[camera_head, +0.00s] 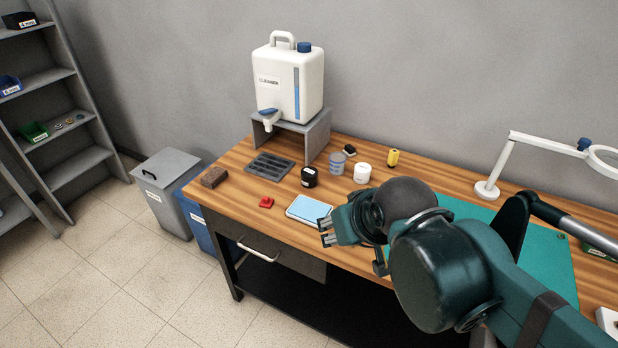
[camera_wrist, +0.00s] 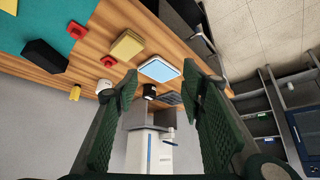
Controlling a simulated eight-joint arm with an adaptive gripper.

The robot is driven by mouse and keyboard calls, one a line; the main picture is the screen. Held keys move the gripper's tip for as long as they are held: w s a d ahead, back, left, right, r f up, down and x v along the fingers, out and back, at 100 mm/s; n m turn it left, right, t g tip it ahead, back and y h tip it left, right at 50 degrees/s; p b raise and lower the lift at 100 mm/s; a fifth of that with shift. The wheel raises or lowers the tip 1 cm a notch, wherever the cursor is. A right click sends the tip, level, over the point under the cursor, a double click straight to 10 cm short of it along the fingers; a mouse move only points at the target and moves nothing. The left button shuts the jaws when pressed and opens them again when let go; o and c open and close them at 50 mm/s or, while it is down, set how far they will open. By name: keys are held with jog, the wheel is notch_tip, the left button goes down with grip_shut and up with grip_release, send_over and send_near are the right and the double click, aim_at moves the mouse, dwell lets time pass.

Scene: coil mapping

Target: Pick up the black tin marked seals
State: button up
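The black tin (camera_head: 309,177) is a short dark cylinder with a small pale label, too small to read. It stands upright on the wooden workbench (camera_head: 226,206), behind the light-blue pad (camera_head: 308,209). It also shows as a small dark cylinder in the wrist view (camera_wrist: 149,91), between my finger pads. My gripper (camera_head: 326,231) is in front and to the right of the tin, apart from it, by the pad's right side. In the wrist view my gripper (camera_wrist: 160,70) is open, with its two green ribbed fingers well apart and nothing held.
A white cleaner jug (camera_head: 290,84) stands on a grey stand behind the tin. A grey slotted tray (camera_head: 270,166) and red piece (camera_head: 266,202) lie to its left. A clear blue-tinted jar (camera_head: 337,164) and white jar (camera_head: 362,173) stand to its right.

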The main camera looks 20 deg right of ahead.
jog(key=o, duration=0.5)
jog(key=shift+c, duration=0.2)
jog(key=w+r+m+g+p, duration=0.2)
jog(key=w+r+m+p, duration=0.3)
jog(key=w, duration=0.5)
jog(key=m+g+p, duration=0.5)
jog(key=m+p, duration=0.6)
jog(key=m, duration=0.5)
send_over(312, 171)
jog(key=f, duration=1.1)
jog(key=shift+s+a+f, duration=0.15)
jog(key=shift+s+f, duration=0.05)
jog(key=shift+s, duration=0.1)
jog(key=shift+w+f+m, duration=0.3)
jog(key=shift+f+m, duration=0.1)
jog(key=shift+f, duration=0.3)
